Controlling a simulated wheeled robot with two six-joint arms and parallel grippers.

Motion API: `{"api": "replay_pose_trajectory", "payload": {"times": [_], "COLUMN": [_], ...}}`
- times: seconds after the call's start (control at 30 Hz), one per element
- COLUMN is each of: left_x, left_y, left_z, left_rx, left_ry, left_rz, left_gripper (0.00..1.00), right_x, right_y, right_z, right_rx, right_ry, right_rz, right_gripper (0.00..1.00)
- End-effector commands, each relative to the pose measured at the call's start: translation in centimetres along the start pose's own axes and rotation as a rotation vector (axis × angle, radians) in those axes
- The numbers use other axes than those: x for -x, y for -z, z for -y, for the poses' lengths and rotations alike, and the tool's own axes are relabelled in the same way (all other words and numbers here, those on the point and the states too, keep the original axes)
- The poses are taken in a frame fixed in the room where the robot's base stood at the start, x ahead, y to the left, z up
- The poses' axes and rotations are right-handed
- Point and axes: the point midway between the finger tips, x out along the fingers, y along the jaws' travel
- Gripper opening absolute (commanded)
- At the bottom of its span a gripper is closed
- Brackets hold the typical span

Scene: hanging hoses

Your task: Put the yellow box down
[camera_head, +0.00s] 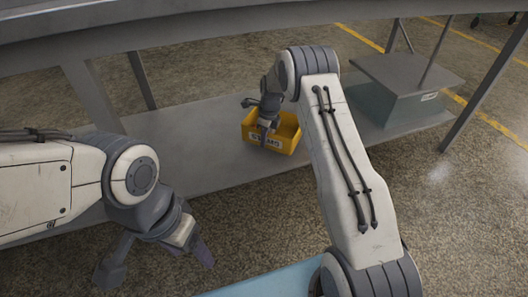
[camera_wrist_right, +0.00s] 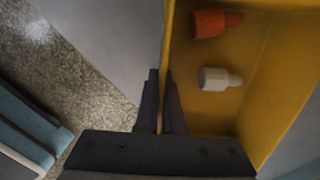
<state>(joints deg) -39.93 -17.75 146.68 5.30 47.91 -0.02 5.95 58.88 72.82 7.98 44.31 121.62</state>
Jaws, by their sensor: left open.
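The yellow box (camera_head: 287,137) is upright over the grey lower shelf, near its front edge, with lettering on its front partly covered by my gripper. It looks to be at shelf level, but I cannot tell whether its bottom touches. My right gripper (camera_head: 266,124) is at its front wall. In the right wrist view, the two dark fingers (camera_wrist_right: 160,108) are close together on either side of the yellow box's wall (camera_wrist_right: 167,50). An orange piece (camera_wrist_right: 215,22) and a white piece (camera_wrist_right: 217,79) lie inside the box. My left gripper (camera_head: 198,247) is empty, away from the box at lower left.
The lower shelf (camera_head: 190,135) has clear room left of the box. A grey-topped bin (camera_head: 400,88) stands on its right part. The upper tabletop (camera_head: 150,35) overhangs the shelf, with legs at both sides. A light-blue surface (camera_head: 265,281) is at the bottom.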

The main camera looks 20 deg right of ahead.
Motion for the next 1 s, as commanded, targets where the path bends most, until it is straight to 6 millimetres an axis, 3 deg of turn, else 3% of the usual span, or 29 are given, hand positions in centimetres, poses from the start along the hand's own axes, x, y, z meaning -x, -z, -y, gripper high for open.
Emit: {"api": "replay_pose_trajectory", "payload": {"times": [0.3, 0.7, 0.8, 1.0], "left_x": [-3.3, -3.0, -3.0, -3.0], "left_y": [-0.2, -0.1, -0.1, -0.1], "left_z": [0.2, 0.2, 0.2, 0.2], "left_rx": [0.0, 0.0, 0.0, 0.0], "left_ry": [0.0, 0.0, 0.0, 0.0], "left_rz": [0.0, 0.0, -0.001, -0.001], "left_gripper": [0.69, 0.69, 0.69, 0.69], "right_x": [-4.0, -4.1, -4.2, -4.2], "right_y": [0.4, 0.4, 0.5, 0.5], "right_z": [0.0, 0.0, 0.0, 0.0], "right_rx": [0.001, 0.001, 0.001, 0.001], "right_ry": [0.001, 0.001, 0.0, 0.0], "right_rz": [0.0, 0.001, 0.0, 0.0], "right_gripper": [0.0, 0.0, 0.35, 0.35]}}
